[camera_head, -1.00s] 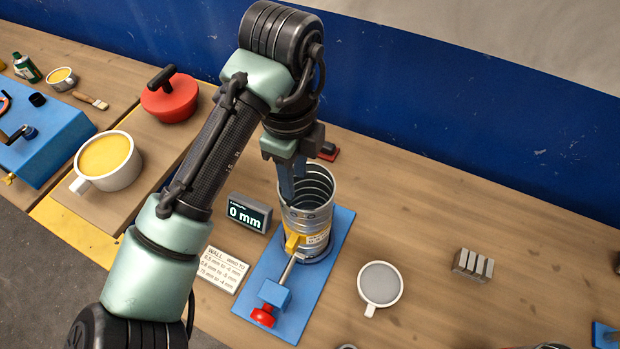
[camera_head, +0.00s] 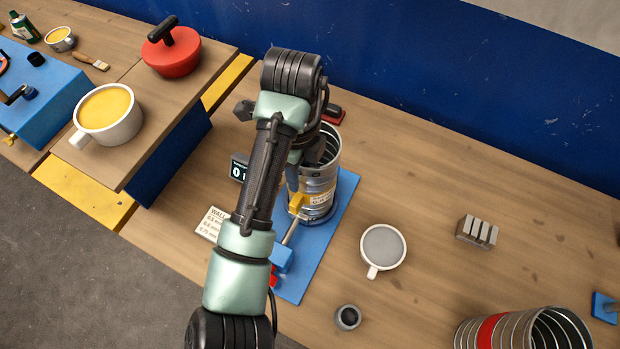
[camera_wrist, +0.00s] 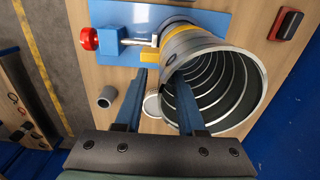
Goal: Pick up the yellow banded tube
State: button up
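The yellow banded tube (camera_head: 319,185) is an open, ribbed metal cylinder with a yellow label band. It stands upright on a blue base plate (camera_head: 345,190). In the wrist view I look into the mouth of the tube (camera_wrist: 252,85), and a yellow strip shows on its far side. My gripper (camera_wrist: 158,75) is open, with two blue fingers apart. One finger is outside the tube and the other lies across its mouth, with the near rim between them. I cannot tell whether either touches. In the head view my arm hides most of the gripper and part of the tube.
A yellow-tipped rod and red knob (camera_wrist: 89,39) are fixed to the plate beside the tube. A grey-filled cup (camera_head: 383,248), a small dark cup (camera_head: 347,317), a slotted metal block (camera_head: 477,231) and a red-banded tube (camera_head: 490,332) stand to the right.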

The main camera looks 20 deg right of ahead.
jog(key=shift+f, duration=0.65)
grip_shut()
jog(key=shift+r, duration=0.1)
dwell(0.8)
